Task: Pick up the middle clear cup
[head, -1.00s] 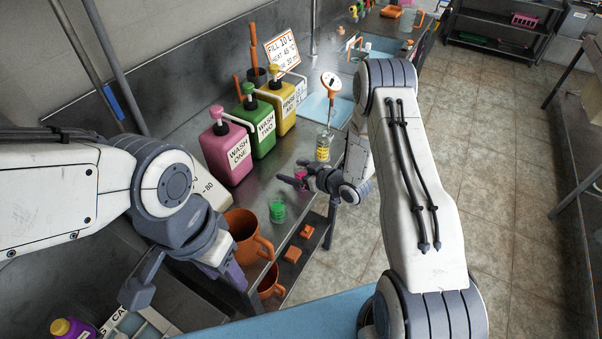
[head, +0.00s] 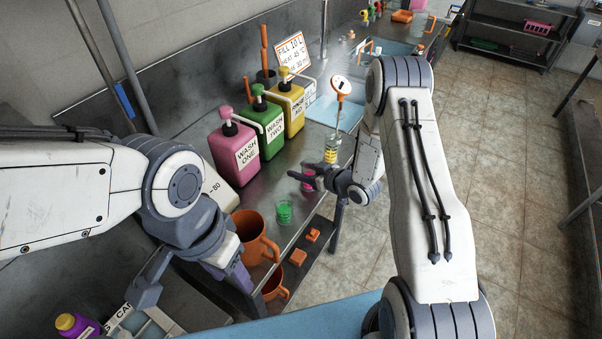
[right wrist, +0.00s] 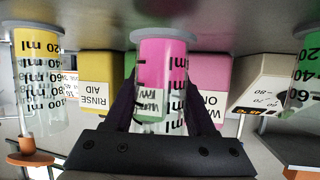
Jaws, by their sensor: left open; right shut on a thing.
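Three clear graduated cups stand in a row along the steel counter's front edge. The middle cup (head: 308,181) holds pink liquid; it also shows, upside down, in the right wrist view (right wrist: 163,80). My right gripper (head: 312,178) is shut on this cup, one dark finger on each side (right wrist: 160,105). The cup looks upright; its base is at or very near the counter. A cup with yellow liquid (head: 331,151) stands behind it, and one with green liquid (head: 284,211) in front. My left gripper (head: 195,283) is open and empty at the lower left.
Pink (head: 234,152), green (head: 262,128) and yellow (head: 287,106) pump jugs stand behind the cups. A thermometer with an orange-rimmed dial (head: 341,86) rises near the yellow cup. An orange jug (head: 253,237) stands at the counter's near end. A tiled floor lies open to the right.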

